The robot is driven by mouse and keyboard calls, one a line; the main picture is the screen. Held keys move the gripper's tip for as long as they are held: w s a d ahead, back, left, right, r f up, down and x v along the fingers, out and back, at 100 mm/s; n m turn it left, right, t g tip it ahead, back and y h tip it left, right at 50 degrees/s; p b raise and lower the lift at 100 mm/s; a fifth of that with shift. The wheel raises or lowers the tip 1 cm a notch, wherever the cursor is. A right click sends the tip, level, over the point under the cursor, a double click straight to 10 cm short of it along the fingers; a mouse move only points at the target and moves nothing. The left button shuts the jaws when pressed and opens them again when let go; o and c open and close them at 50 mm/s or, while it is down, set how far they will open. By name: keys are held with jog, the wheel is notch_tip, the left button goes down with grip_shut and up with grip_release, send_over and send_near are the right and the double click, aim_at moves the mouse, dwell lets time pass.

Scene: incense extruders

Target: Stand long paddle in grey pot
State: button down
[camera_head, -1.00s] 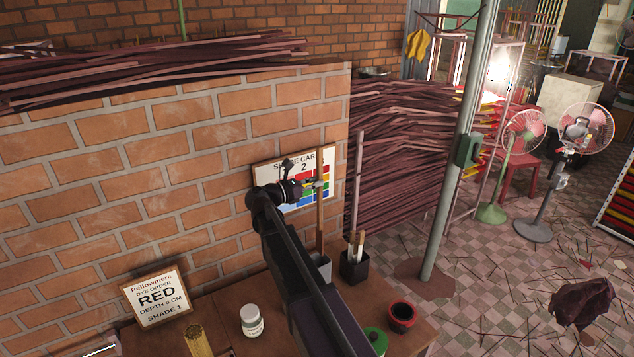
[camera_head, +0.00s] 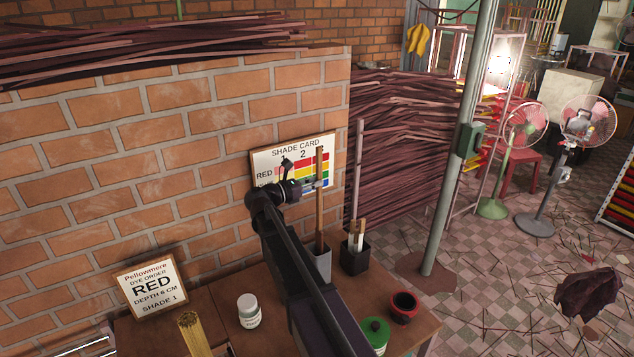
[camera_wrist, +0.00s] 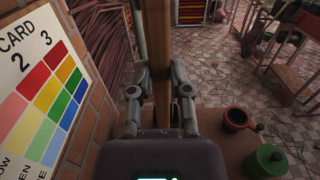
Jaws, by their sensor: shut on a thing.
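The long paddle (camera_head: 320,215) is a thin brown wooden stick standing about upright. My gripper (camera_head: 314,185) is shut on its upper part, in front of the shade card. In the wrist view the paddle (camera_wrist: 160,60) runs between the two fingers (camera_wrist: 160,95). The grey pot (camera_head: 323,264) stands on the brown table, partly hidden by my arm. The paddle's lower end meets the pot's mouth in the head view; I cannot tell how deep it sits or whether it touches the bottom.
A black pot (camera_head: 355,262) with several sticks stands just right of the grey pot. A red-rimmed bowl (camera_head: 403,307) and a green-lidded pot (camera_head: 376,334) are near the front right. A white jar (camera_head: 249,312) is at left. A brick wall (camera_head: 200,150) and shade card (camera_head: 265,160) are close behind.

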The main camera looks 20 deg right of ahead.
aim_at(317, 202)
jog(key=shift+f+b, duration=3.7)
jog(key=shift+f, duration=0.25)
jog(key=shift+c, duration=2.4)
grip_release()
jog(key=s+a, duration=0.2)
jog(key=a, duration=0.9)
jog(key=shift+s+a, duration=0.15)
jog(key=shift+a, duration=0.25)
